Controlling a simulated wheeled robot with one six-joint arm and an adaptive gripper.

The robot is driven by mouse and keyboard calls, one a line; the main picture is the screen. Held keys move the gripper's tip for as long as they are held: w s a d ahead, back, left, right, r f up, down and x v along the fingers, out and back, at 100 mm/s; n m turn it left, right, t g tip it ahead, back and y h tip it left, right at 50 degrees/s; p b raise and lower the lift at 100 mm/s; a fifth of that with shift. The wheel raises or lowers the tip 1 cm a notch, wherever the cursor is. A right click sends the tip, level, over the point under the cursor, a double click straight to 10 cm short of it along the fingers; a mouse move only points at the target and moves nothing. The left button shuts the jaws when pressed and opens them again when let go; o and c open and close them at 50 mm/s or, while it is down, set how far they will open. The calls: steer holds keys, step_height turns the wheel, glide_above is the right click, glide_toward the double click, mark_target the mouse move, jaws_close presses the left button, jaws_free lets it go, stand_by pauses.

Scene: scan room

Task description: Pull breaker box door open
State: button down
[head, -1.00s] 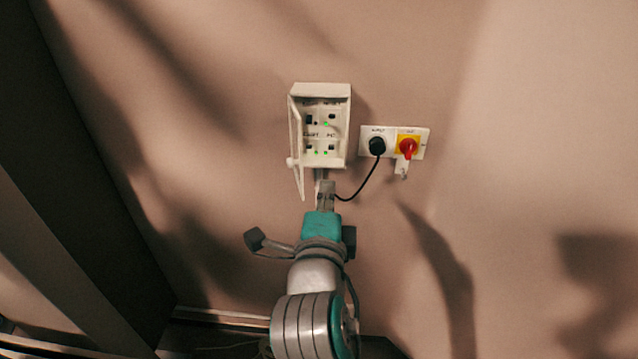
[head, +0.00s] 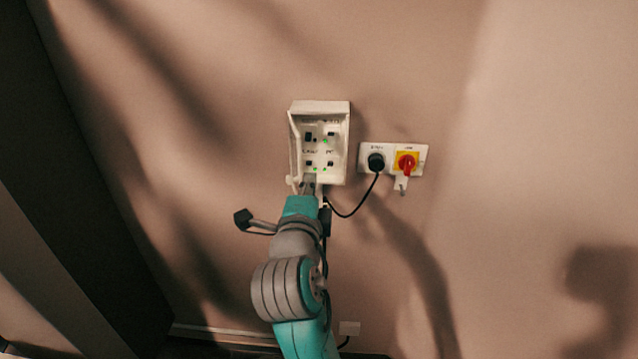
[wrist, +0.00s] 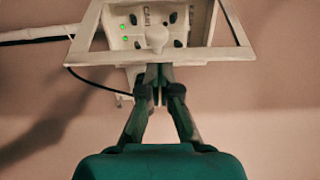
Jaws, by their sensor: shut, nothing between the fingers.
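The white breaker box (head: 342,150) is fixed to the wall in the head view, with switches and green lights showing inside. Its narrow door (head: 294,150) stands out from the box's left side, partly open. A pale round knob (wrist: 157,38) is on the door, and it also shows at the door's lower edge in the head view. My gripper (wrist: 158,76) is shut and empty, its fingertips just below the knob in the wrist view. In the head view my gripper (head: 309,182) covers the bottom of the box opening. Whether the fingertips touch the door I cannot tell.
Right of the box is a white panel with a black plug (head: 376,162) and a red-and-yellow rotary switch (head: 406,163). A black cable (head: 355,208) loops from the plug towards the box's underside. The wall left of the door is clear.

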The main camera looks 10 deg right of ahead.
mark_target(288, 182)
stand_by(0.3)
steer(key=a, duration=0.4)
steer(key=shift+w, duration=0.15)
